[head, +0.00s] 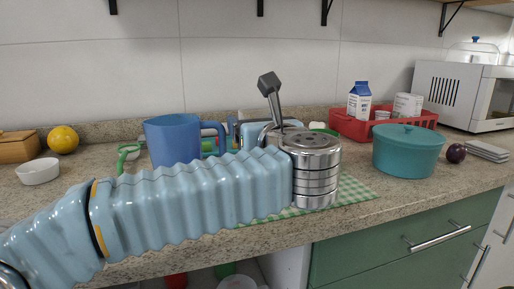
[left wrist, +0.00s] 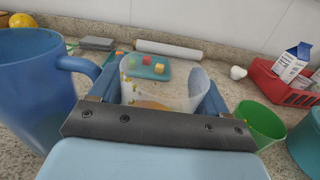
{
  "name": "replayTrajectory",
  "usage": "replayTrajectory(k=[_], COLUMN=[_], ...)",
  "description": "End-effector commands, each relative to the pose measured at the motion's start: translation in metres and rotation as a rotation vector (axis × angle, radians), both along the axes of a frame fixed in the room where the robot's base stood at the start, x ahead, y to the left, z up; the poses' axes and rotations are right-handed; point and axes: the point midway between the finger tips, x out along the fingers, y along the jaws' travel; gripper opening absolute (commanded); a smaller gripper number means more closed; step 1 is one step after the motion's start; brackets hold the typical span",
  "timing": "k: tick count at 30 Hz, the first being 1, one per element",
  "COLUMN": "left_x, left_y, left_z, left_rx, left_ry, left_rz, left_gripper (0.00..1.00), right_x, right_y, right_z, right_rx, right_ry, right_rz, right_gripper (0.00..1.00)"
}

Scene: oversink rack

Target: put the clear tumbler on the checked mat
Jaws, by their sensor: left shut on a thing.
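The clear tumbler (left wrist: 170,92) stands between the blue fingers of my left gripper (left wrist: 160,97) in the left wrist view, and the gripper is shut on it. Its lower part is hidden behind the gripper's dark bar, so I cannot tell whether it touches anything. The green checked mat (head: 352,191) lies on the counter in the head view, partly hidden behind my left arm and silver wrist. In the head view my arm hides the tumbler and the fingers. My right gripper is not in view.
A blue pitcher (head: 172,140) stands left of the gripper. A green cup (left wrist: 262,122) is close on its right. A teal pot (head: 408,152) and red crate (head: 350,126) stand farther right. A tray with cubes (left wrist: 146,73) lies behind the tumbler.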

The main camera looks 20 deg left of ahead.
Motion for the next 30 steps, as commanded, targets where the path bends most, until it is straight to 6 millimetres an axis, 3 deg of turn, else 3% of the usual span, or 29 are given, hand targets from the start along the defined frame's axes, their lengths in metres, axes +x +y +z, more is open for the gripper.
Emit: replayTrajectory(k=[9,15,28,29,30], left_x=[0.024,0.023,0.023,0.023,0.023], left_y=[0.004,0.004,0.004,0.004,0.004], left_z=[-0.030,-0.057,-0.062,-0.062,-0.061], left_rx=[0.002,0.001,0.000,0.000,0.000], left_ry=[0.003,0.000,-0.001,-0.001,-0.001], left_rz=[0.001,-0.001,-0.001,-0.001,-0.001], left_gripper=[0.41,0.41,0.41,0.78,0.84], right_x=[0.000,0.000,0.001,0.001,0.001], right_y=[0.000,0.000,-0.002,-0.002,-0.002], right_z=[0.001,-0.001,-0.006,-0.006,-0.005], right_rx=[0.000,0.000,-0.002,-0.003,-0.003], right_ry=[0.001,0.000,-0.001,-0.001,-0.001], right_rz=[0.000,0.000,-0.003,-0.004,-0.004], right_gripper=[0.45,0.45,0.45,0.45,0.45])
